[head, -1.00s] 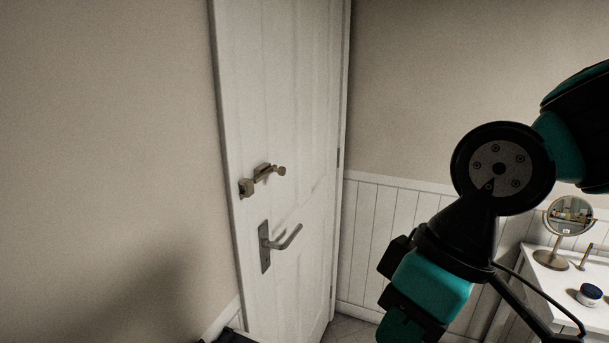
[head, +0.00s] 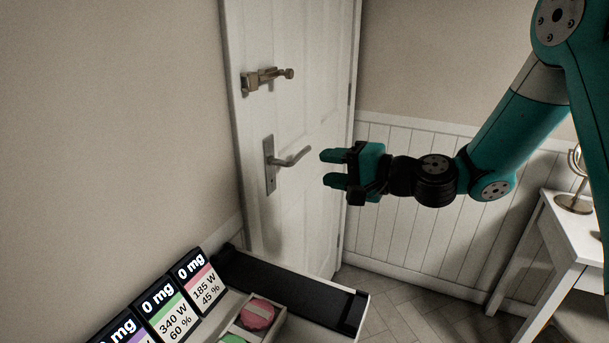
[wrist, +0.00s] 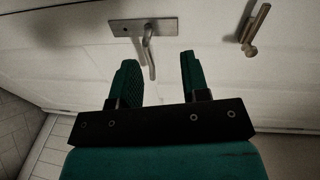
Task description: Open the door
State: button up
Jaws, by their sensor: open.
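A white panelled door (head: 290,120) stands at the middle of the head view and looks shut. Its metal lever handle (head: 290,160) sits on a plate, with a brass latch bolt (head: 266,79) above it. My gripper (head: 328,169) is open and empty, just right of the handle's tip and apart from it in the head view. In the wrist view the handle (wrist: 147,45) appears ahead, between and beyond the two fingers (wrist: 158,72), nearer the left one. The latch (wrist: 254,32) shows at the upper right there. Contact with the handle is not visible.
A white bench (head: 365,293) with a black strip (head: 285,287), dark display cards (head: 163,311) and a compartment holding a pink round item (head: 257,315) stands below the handle. A white table (head: 570,232) with a mirror (head: 573,200) is at the right. Floor (head: 400,310) shows between.

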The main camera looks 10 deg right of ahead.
jog(key=w+d+f+m+t+h+b, duration=0.2)
jog(key=w+d+f+m+t+h, duration=0.1)
jog(key=w+d+f+m+t, duration=0.25)
jog(key=p, duration=1.7)
send_near(307, 152)
jog(key=w+a+r, duration=0.1)
jog(key=w, duration=0.1)
jog(key=shift+m+g, duration=0.45)
jog(key=p+x, duration=0.2)
jog(key=x, duration=0.6)
jog(key=shift+w+a+f, duration=0.15)
jog(key=shift+w+a, duration=0.05)
jog(key=shift+w, duration=0.05)
grip_shut()
